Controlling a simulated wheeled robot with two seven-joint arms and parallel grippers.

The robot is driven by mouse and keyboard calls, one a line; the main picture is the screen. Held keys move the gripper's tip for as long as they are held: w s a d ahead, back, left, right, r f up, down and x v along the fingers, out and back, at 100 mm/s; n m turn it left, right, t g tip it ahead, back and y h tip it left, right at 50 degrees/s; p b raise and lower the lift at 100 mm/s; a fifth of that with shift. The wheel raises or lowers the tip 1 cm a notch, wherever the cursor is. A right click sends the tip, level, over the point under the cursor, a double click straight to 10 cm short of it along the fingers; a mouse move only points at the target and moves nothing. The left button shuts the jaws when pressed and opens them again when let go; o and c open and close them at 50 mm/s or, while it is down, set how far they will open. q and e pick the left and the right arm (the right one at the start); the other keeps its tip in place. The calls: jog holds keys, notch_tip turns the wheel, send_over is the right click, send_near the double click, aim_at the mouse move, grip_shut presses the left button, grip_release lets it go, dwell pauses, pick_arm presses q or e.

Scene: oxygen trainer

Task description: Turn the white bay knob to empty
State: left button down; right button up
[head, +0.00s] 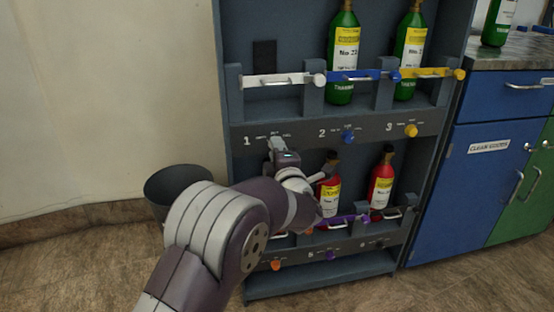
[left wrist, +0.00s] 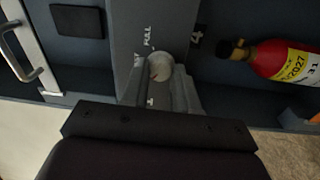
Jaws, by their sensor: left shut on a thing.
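The white bay knob (left wrist: 160,64) shows in the left wrist view as a pale round knob with a small reddish mark, on a grey strip with the word FULL printed beside it. My left gripper (left wrist: 162,88) is shut on it, a finger on each side. In the head view my left gripper (head: 277,146) is at the strip under bay 1 and hides the knob. Bay 1 holds no bottle and has a white bar (head: 282,80) across its front. My right gripper is in neither view.
Bays 2 and 3 hold green bottles (head: 343,58), with a blue knob (head: 348,137) and a yellow knob (head: 411,131) below. Red bottles (head: 381,183) stand in the lower row, close to my left arm. A grey bin (head: 172,183) stands left of the rack.

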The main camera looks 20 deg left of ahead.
pick_arm(q)
jog(key=shift+f+n+b, duration=0.1)
jog(key=shift+n+b, duration=0.4)
jog(key=shift+n, duration=0.2)
jog(key=c, duration=0.9)
grip_release()
jog(key=shift+o, duration=0.2)
jog(key=p+v, duration=0.4)
jog(key=v, duration=0.8)
jog(key=shift+s+d, duration=0.25)
jog(key=shift+s, duration=0.05)
